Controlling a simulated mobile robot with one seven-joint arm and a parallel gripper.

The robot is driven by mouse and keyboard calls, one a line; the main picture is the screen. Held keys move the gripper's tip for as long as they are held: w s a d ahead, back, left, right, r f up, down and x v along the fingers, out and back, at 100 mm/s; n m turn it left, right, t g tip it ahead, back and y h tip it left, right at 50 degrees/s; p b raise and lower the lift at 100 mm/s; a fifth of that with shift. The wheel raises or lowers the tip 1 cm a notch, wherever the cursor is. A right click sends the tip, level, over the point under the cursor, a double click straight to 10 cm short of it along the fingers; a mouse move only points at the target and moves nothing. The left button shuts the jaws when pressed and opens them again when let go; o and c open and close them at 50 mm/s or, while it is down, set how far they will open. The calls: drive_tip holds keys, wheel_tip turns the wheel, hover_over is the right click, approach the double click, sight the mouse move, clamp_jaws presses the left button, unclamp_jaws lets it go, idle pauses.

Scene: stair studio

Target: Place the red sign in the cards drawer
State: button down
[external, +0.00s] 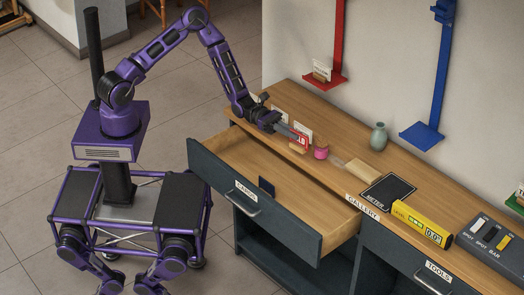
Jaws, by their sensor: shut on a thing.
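My gripper (283,128) is over the back part of the wooden counter, beyond the open drawer. It is shut on the red sign (300,138), which has white lettering only partly readable. The sign sits close above a small wooden block (297,148); I cannot tell whether they touch. The cards drawer (285,224), with a dark front and a white label, is pulled out at the left end of the counter. A small dark blue piece (266,187) stands inside it, and the rest of its visible wooden floor looks bare.
White cards (303,129) stand near my gripper. A pink jar (321,152), a green vase (378,137), a wooden block (364,169), a black meter mat (388,192) and a yellow level (421,223) are farther right. The tools drawer (420,269) is shut.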

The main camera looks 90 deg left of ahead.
drive_tip(key=s+a+f+n+t+y+p, duration=0.1)
drive_tip(key=s+n+y, duration=0.3)
drive_tip(key=s, duration=0.4)
drive_tip(key=s+a+f+n+t+y+p, duration=0.1)
drive_tip(key=s+a+f+n+t+y, duration=0.2)
drive_tip(key=s+y, duration=0.4)
drive_tip(key=shift+s+a+f+n+y, duration=0.3)
drive_tip(key=shift+s+a+n, duration=0.2)
drive_tip(key=shift+s, duration=0.75)
drive_tip(key=shift+a, duration=0.1)
